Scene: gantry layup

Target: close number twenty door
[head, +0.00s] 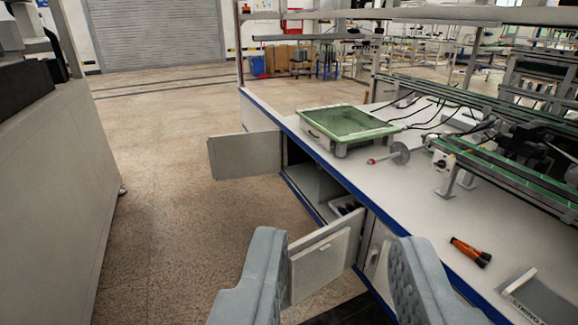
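Two grey cabinet doors stand open under the long white workbench. The far door (245,155) swings out to the left into the aisle. The near door (322,262) also stands out from the bench, with a small panel on its face. I can read no number on either, so I cannot tell which is number twenty. My gripper (339,240) is open, with its two grey padded fingers wide apart and nothing held. In the picture the near door shows between the fingers, its left edge partly behind the left finger. I cannot tell whether they touch.
The white workbench (385,178) with a blue edge runs along the right. On it are a green-topped tray (348,123), a grey disc on a rod (400,153) and an orange-black tool (470,252). A grey cabinet (50,190) bounds the left; the aisle floor (165,190) between is clear.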

